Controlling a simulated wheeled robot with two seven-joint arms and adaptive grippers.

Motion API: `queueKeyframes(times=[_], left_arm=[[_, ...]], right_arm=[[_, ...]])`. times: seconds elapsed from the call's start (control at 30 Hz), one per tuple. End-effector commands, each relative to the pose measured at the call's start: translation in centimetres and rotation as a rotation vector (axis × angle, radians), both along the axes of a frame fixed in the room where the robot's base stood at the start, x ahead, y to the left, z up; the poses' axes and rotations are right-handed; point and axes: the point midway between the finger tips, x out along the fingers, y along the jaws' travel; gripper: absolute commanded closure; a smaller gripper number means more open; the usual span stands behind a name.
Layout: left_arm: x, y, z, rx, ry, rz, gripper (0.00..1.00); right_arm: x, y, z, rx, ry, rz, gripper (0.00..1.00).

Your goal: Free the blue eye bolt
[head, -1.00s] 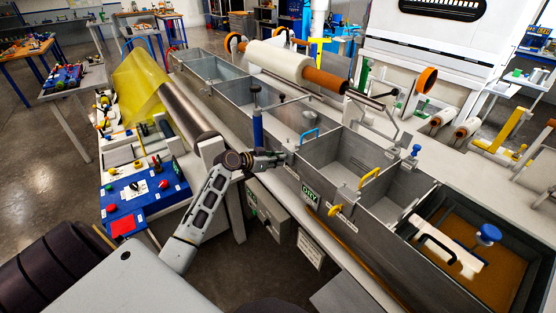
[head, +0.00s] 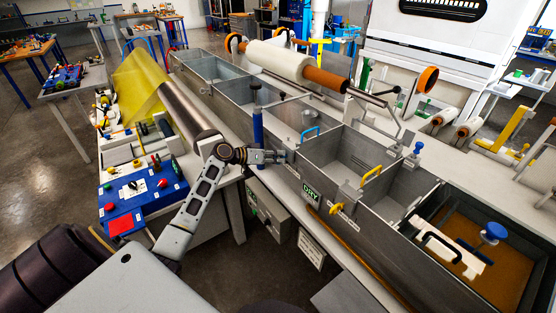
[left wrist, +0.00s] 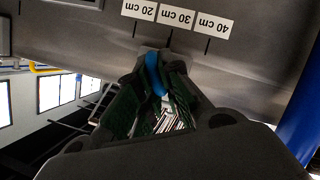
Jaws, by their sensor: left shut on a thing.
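My left gripper (head: 282,157) is at the near side wall of the long grey metal bath (head: 326,206), left of the DRY sign. In the left wrist view the gripper (left wrist: 157,88) is shut on the blue eye bolt (left wrist: 154,72), which shows as a rounded blue part between the dark green finger pads. Behind it is the grey wall, just below the 20, 30 and 40 cm labels. The bolt's shank and its seat are hidden. In the head view the fingers cover the bolt. My right gripper is in neither view.
A blue upright post (head: 257,126) stands close to my left gripper. A blue control panel (head: 142,197) and a grey roller (head: 185,112) lie to the left.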

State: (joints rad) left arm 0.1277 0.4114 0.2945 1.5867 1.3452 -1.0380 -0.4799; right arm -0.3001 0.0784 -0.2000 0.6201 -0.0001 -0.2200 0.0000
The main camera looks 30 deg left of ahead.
Motion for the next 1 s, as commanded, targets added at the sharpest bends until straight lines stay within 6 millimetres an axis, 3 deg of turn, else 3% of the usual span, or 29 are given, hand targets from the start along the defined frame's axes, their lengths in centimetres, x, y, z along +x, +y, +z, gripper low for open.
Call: queueKeyframes(times=[0.5, 1.0], left_arm=[[0.2, 0.4, -0.4, -0.384, 0.157, 0.002, 1.0], [0.2, 0.4, -0.4, -0.467, 0.193, 0.001, 1.0]], right_arm=[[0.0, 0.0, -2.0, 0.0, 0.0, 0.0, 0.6], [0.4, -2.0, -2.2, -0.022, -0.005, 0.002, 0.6]])
